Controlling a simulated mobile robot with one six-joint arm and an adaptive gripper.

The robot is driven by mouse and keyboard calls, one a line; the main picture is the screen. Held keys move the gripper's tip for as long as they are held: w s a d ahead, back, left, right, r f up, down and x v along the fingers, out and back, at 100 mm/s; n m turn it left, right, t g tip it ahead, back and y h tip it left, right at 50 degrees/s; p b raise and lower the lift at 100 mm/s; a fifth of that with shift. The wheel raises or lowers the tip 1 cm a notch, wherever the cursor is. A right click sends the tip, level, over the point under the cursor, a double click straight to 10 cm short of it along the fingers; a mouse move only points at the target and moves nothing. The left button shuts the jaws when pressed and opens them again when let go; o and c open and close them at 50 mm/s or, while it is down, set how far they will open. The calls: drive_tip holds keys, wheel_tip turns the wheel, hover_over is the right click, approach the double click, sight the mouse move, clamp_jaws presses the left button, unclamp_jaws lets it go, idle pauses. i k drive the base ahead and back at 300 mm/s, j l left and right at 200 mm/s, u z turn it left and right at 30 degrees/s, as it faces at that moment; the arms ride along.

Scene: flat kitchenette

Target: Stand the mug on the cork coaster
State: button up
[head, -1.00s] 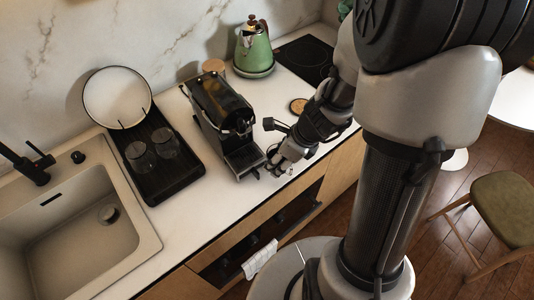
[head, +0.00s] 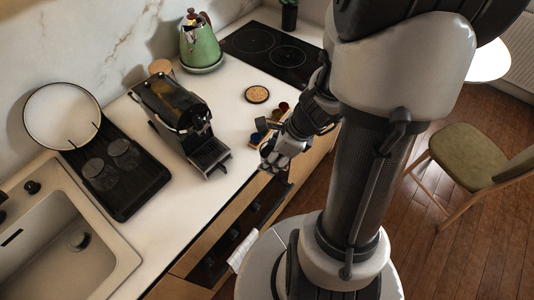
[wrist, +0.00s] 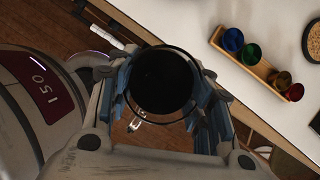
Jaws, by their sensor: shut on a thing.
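In the wrist view my gripper (wrist: 165,95) is shut on the mug (wrist: 163,78), whose dark round opening faces the camera between the fingers. In the head view my gripper (head: 268,166) is near the counter's front edge, right of the coffee machine; the mug is hard to make out there. The round cork coaster (head: 257,94) lies bare on the counter, farther back than the gripper. Part of it shows at the right edge of the wrist view (wrist: 315,40). The mug is apart from the coaster.
A small wooden rack with coloured cups (wrist: 255,62) stands between gripper and coaster. The coffee machine (head: 180,115) is to the left, the green kettle (head: 200,45) and black hob (head: 270,50) at the back. A drying tray (head: 115,175) with glasses is farther left.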

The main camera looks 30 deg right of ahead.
sight(259, 95)
drive_tip(key=i+l+u, duration=0.25)
drive_tip(key=l+u, duration=0.25)
drive_tip(key=l, duration=0.15)
drive_tip(key=l+u, duration=0.25)
drive_tip(key=i+l, duration=0.05)
drive_tip(key=l, duration=0.05)
